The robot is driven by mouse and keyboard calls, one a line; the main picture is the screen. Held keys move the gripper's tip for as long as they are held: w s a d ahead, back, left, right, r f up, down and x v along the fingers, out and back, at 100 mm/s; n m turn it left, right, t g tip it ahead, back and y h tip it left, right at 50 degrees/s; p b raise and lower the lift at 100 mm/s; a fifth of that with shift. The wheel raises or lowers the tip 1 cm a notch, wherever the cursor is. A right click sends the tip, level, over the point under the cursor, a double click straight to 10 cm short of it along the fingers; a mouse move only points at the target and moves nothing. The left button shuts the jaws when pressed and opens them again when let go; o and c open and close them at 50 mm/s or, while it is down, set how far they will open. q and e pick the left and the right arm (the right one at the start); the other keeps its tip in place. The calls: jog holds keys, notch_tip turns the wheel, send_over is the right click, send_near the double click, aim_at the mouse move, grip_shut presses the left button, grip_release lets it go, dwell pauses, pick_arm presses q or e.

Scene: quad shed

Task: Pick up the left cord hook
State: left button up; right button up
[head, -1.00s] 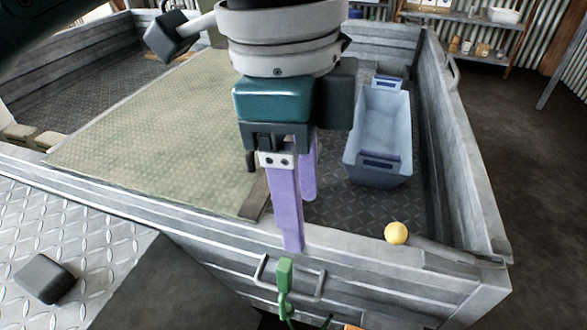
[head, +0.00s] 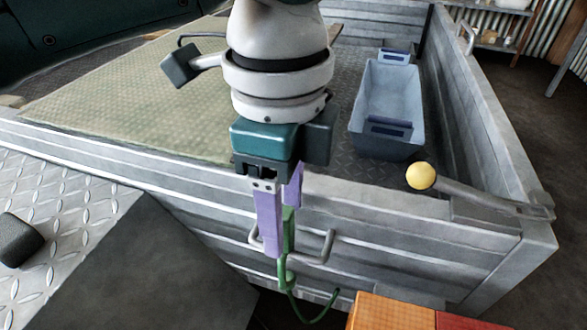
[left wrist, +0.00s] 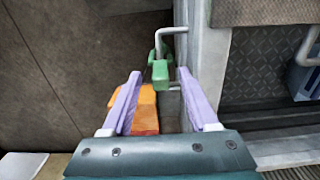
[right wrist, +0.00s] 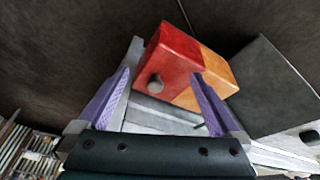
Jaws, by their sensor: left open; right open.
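A green cord hook (head: 287,278) hangs at the metal handle (head: 328,247) on the trailer's side wall, with a green cord (head: 318,318) trailing below it. My left gripper (head: 281,230) points down at the hook, open, and its purple fingers partly hide the hook's upper part. In the left wrist view the hook (left wrist: 160,72) lies between the lines of the two fingertips, just ahead of them; I cannot tell whether they touch it. My right gripper (right wrist: 161,73) shows only in its own wrist view, open and with nothing held, in front of a red and orange box.
The orange and red box (head: 392,312) stands low in front of the trailer wall. A yellow ball-ended lever (head: 421,176) lies along the wall's top edge. A blue-grey bin (head: 387,105) stands inside the trailer. The handle's bars are close beside the left fingers.

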pick_arm(q)
jog(key=shift+f, duration=0.6)
grip_shut()
jog(key=shift+r, duration=0.1)
